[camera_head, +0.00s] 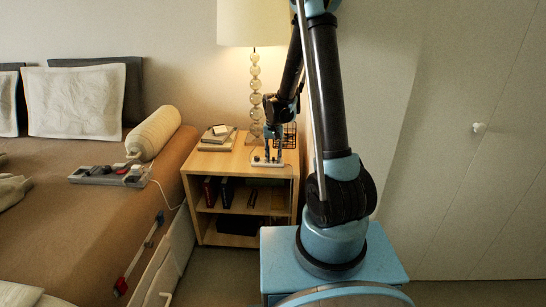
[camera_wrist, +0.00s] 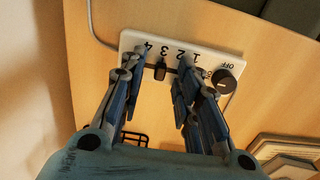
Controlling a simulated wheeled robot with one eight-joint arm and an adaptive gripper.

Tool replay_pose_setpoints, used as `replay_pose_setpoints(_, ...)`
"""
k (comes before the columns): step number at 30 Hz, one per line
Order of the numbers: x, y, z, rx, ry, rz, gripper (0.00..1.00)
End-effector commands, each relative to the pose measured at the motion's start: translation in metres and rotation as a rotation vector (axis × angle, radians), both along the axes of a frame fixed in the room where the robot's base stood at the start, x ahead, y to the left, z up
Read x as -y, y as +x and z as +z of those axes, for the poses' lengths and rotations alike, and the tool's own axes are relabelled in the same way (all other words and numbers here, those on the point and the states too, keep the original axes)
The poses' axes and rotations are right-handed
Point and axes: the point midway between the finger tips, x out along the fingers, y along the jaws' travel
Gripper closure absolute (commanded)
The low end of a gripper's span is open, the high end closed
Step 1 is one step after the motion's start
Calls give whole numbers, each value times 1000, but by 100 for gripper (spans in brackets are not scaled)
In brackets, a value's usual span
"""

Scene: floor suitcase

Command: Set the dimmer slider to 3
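The dimmer (camera_wrist: 209,52) is a white panel marked OFF and 1 to 4, lying on the nightstand top; it also shows in the head view (camera_head: 276,164). Its small dark slider (camera_wrist: 160,71) stands in the slot beside the 3 in the wrist view. A round dark knob (camera_wrist: 228,82) sits at the OFF end. My gripper (camera_wrist: 156,78) is open, with one finger on each side of the slider and visible gaps between. The fingertips are close to the panel; whether they touch it I cannot tell. In the head view my gripper (camera_head: 267,152) points down at the dimmer.
The wooden nightstand (camera_head: 196,187) also carries books (camera_head: 217,138), a lamp (camera_head: 255,85) and a black wire basket (camera_head: 290,135). The bed (camera_head: 90,215) with a power strip (camera_head: 108,175) is to the left. A white door (camera_head: 478,160) stands at the right.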

Motion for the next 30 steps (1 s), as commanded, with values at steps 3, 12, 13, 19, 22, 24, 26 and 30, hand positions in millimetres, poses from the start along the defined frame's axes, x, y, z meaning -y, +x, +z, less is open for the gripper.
replay_pose_setpoints(3, 0, 0, 8, 0, 0, 0, 70)
replay_pose_setpoints(12, 0, 0, 49, 0, 0, 0, 70)
replay_pose_setpoints(13, 0, 0, 54, -1, 0, 0, 70)
replay_pose_setpoints(19, 0, 0, 85, -1, 0, 0, 70)
replay_pose_setpoints(22, 0, 1, 98, -1, 0, 0, 70)
replay_pose_setpoints(24, 0, 1, 105, -1, 0, 0, 70)
replay_pose_setpoints(26, 0, 1, 110, -1, 0, 0, 70)
replay_pose_setpoints(30, 0, 1, 116, -1, 0, 0, 70)
